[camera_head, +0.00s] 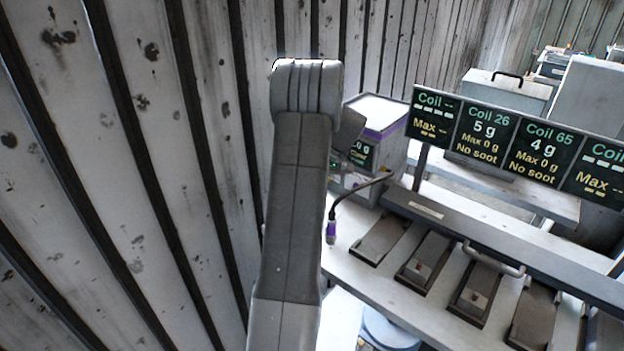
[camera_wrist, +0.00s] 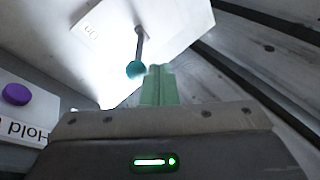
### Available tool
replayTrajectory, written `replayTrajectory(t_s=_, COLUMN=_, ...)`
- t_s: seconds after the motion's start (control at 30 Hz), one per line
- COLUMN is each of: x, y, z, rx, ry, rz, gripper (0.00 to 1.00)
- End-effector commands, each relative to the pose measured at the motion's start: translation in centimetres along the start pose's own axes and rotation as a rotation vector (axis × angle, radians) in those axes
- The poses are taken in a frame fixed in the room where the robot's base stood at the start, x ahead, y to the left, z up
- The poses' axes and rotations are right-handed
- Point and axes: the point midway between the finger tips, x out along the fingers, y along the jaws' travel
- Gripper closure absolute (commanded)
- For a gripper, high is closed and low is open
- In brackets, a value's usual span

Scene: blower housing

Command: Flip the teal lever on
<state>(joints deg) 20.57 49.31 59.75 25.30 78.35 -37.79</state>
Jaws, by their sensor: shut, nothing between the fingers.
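The teal lever (camera_wrist: 136,69) shows in the wrist view as a round teal knob on a thin dark rod. The rod comes out of a pale panel (camera_wrist: 172,27) with a small label at its upper left. My gripper (camera_wrist: 158,68) shows pale green fingers, closed together and empty. The fingertips are just right of the teal knob in the picture; I cannot tell whether they touch it. In the head view neither the lever nor my gripper can be made out; my grey arm blocks part of the view.
In the wrist view a purple button (camera_wrist: 16,94) sits at left above an upside-down "Hold" label (camera_wrist: 22,131). The head view shows a bench with several dark trays (camera_head: 427,262), a coil display board (camera_head: 490,137), a purple-tipped hose (camera_head: 331,230) and a corrugated wall (camera_head: 130,150) at left.

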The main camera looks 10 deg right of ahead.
Motion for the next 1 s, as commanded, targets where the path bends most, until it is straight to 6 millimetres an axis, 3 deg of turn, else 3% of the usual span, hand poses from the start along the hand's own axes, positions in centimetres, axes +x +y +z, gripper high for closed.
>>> replayTrajectory(t_s=0.77, x=0.02, y=0.9, z=-0.45, rx=-0.003, ry=0.006, rz=0.01, gripper=1.0)
replayTrajectory(t_s=1.0, x=-0.41, y=0.13, z=-0.56, rx=-0.004, ry=0.006, rz=0.011, gripper=1.0)
